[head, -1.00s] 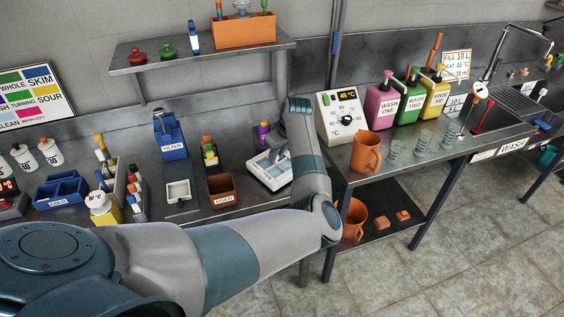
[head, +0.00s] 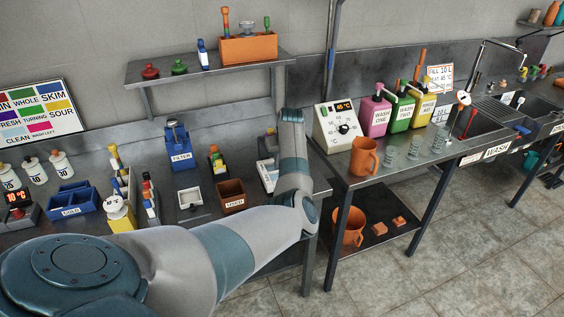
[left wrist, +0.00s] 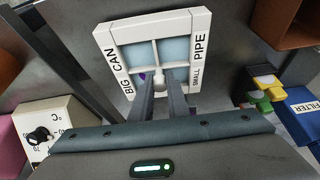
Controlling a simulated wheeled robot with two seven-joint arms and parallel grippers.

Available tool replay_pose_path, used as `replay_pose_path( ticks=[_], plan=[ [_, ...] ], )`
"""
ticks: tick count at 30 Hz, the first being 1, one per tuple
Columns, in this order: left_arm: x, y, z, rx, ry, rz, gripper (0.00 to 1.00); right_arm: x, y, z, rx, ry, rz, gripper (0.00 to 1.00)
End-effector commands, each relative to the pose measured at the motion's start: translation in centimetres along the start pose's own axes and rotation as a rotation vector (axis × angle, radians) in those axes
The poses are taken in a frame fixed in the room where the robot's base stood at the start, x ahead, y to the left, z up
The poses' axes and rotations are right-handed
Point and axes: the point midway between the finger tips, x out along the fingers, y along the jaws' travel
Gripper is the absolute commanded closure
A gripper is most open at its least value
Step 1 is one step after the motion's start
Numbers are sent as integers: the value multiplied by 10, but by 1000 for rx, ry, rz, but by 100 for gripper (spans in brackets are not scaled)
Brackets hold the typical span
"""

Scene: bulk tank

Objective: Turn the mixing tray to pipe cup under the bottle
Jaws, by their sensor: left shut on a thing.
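The mixing tray (left wrist: 110,51) is a white square frame with pale blue compartments and a crossbar, marked BIG CAN on its left side and SMALL PIPE on its right in the left wrist view. My left gripper (left wrist: 160,84) is shut on the tray's handle (left wrist: 157,73) at its middle. In the head view the tray (head: 265,179) sits on the bench, its right part hidden behind my left arm. A small purple patch shows beside the fingers in the left wrist view; I cannot tell whether it is the bottle. My right gripper is out of view.
The brown USED box (head: 232,203), a small white tray (head: 190,207) and the blue FILTER stand (head: 181,155) are left of the mixing tray. A temperature box with a dial (head: 337,127) and an orange jug (head: 364,157) are on the right bench.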

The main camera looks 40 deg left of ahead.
Motion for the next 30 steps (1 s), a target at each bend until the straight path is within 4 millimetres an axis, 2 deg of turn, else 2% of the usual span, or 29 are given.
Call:
replay_pose_path(
  ticks=[5, 6, 8, 9, 22, 30],
  plan=[
    [0, 0, -1, -1, 3, 0, 100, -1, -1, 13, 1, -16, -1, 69],
    [0, 0, -1, -2, 3, 0, 83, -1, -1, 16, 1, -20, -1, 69],
    [0, 0, -1, -2, 3, 0, 68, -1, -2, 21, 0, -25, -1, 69],
    [0, 0, -1, -2, 3, 0, 66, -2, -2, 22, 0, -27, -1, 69],
    [-4, 0, 0, -2, 2, -1, 66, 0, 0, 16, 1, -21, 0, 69],
    [-28, 1, 0, -3, 4, 1, 66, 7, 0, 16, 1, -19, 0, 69]
  ],
)
